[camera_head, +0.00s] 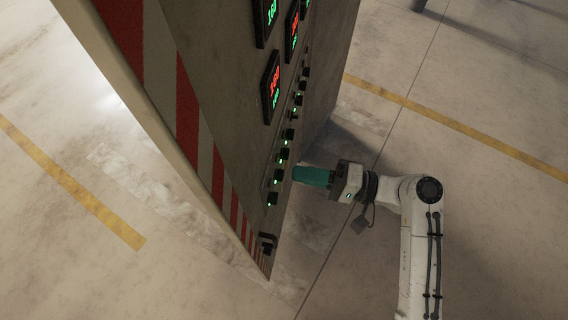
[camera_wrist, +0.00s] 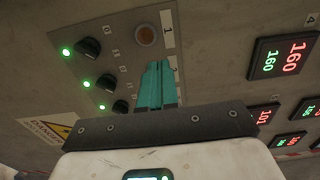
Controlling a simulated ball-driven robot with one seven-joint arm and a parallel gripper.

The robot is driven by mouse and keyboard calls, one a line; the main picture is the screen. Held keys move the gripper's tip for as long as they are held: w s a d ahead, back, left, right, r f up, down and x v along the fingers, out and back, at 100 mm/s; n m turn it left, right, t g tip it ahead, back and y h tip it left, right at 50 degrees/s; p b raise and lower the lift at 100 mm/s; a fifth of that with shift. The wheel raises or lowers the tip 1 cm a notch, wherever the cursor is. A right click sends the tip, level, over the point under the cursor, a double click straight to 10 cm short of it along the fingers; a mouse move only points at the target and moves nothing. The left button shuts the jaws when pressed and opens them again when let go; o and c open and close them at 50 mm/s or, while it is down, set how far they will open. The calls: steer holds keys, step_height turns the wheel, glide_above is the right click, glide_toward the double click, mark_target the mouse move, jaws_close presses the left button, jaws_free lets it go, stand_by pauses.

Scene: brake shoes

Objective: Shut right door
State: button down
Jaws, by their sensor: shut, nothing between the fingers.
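A tall grey control panel (camera_head: 235,75) with a red-and-white striped edge (camera_head: 187,115) fills the upper middle of the head view. I cannot tell whether this panel is the right door; no hinge or door gap shows clearly. A small dark fitting (camera_head: 267,243) sits near its lower corner. My gripper (camera_head: 298,174) has teal fingers and is at the panel's face, beside the row of knobs. In the wrist view the teal fingers (camera_wrist: 158,75) are together with nothing between them, pointing at the panel. I cannot tell whether the fingertips touch it.
Black knobs (camera_head: 284,153) with green lights and digital displays (camera_head: 270,87) line the panel. Bare concrete floor (camera_head: 480,220) with yellow lines lies around the panel.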

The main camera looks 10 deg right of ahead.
mark_target(269, 168)
steer(key=shift+p+x, duration=0.55)
steer(key=shift+x, duration=1.8)
steer(key=shift+a, duration=0.1)
